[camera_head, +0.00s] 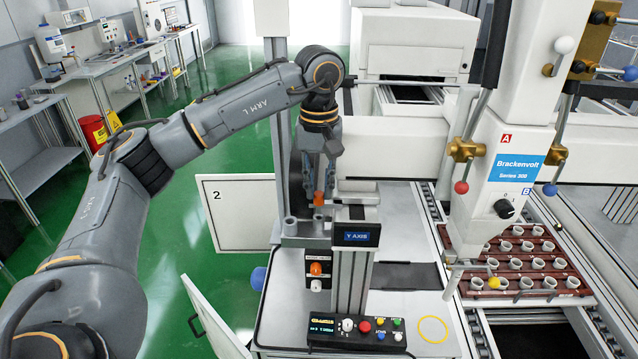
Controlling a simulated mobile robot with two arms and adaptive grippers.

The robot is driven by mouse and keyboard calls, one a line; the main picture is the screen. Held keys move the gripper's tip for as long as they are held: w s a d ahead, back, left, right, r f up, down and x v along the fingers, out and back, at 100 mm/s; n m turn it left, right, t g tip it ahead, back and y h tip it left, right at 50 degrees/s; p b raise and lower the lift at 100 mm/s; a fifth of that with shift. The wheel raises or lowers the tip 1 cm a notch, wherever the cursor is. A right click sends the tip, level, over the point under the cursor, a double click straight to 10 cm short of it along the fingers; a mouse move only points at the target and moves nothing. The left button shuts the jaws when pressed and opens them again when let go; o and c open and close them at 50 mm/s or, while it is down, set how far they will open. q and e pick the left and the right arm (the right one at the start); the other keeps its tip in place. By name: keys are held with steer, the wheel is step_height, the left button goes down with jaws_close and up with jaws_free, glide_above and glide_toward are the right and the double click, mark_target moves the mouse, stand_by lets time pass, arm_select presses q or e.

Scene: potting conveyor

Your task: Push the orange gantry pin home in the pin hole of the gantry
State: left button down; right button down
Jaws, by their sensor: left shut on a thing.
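My left gripper (319,188) points down beside the gantry column near the middle of the head view. It is shut on the orange gantry pin (319,199), whose orange part shows at the fingertips. The pin is above the light metal base part of the gantry (318,229). The pin hole is not clearly visible, and I cannot tell how deep the pin sits. My right gripper is not in view.
The Y AXIS post (352,270) stands just right of the pin. A control box (358,335) with coloured buttons sits in front. A red tray (520,262) of pots is on the right conveyor under the Brackenvolt head (515,150). An open panel marked 2 (232,225) is left.

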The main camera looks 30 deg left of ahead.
mark_target(319, 193)
arm_select(q)
steer(key=shift+f+b, duration=1.2)
steer(key=shift+f, duration=0.55)
steer(key=c, duration=1.1)
jaws_free()
steer(key=shift+c, duration=0.2)
steer(key=shift+r, duration=0.25)
step_height(319, 193, up, 12)
steer(key=shift+f, duration=0.2)
steer(key=shift+f, duration=0.1)
